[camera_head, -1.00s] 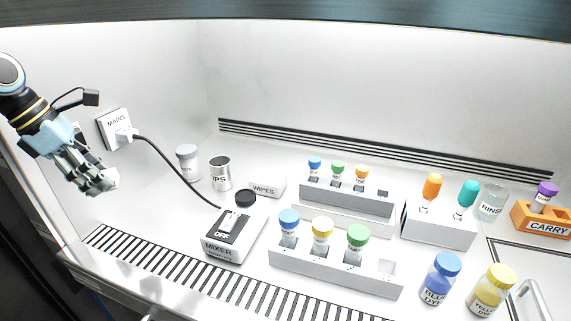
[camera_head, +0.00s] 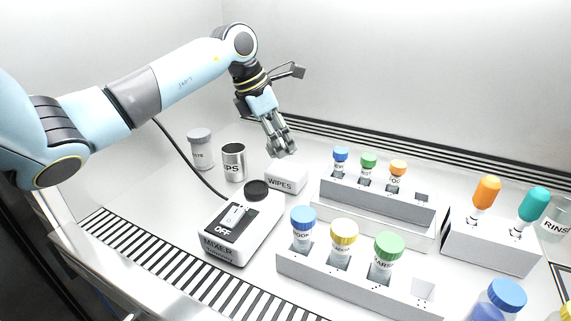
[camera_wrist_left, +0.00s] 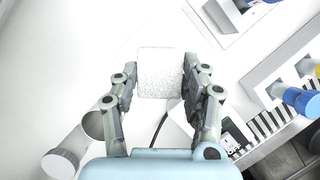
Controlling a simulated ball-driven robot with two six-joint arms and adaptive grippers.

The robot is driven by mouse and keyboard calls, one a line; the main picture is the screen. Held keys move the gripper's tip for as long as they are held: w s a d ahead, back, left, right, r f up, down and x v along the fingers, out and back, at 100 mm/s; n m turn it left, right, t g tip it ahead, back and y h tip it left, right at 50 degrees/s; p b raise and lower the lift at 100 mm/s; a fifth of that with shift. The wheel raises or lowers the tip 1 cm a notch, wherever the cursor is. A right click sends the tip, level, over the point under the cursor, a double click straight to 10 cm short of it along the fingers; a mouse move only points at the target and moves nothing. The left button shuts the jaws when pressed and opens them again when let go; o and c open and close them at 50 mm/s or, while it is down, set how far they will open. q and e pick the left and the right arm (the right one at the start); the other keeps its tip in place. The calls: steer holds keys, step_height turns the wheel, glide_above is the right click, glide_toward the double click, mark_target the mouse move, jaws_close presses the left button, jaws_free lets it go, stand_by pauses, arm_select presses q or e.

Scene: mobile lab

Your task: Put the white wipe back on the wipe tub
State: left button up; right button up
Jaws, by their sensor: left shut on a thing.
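My left gripper (camera_head: 281,152) reaches in from the left and points down above the wipe tub (camera_head: 285,180), a white box labelled WIPES at the back of the bench. In the left wrist view its two fingers (camera_wrist_left: 160,78) are shut on the white wipe (camera_wrist_left: 160,66), a pale speckled square. The wipe is hard to make out against the white background in the head view. The gripper looks slightly above the tub, but I cannot tell the exact gap. The tub is not clear in the wrist view. My right gripper is not in view.
The tips can (camera_head: 233,162) and a grey-lidded waste jar (camera_head: 200,150) stand left of the tub. The mixer (camera_head: 240,228) with its black knob is in front. A rack of capped vials (camera_head: 375,200) stands to the right, with another rack (camera_head: 350,283) nearer.

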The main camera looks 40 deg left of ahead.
mark_target(285, 174)
arm_select(q)
steer(key=shift+f, duration=3.05)
steer(key=shift+s, duration=0.1)
steer(key=shift+f, duration=0.2)
steer(key=o, duration=1.1)
steer(key=shift+r, duration=0.1)
steer(key=v, duration=1.2)
steer(key=shift+a, duration=0.1)
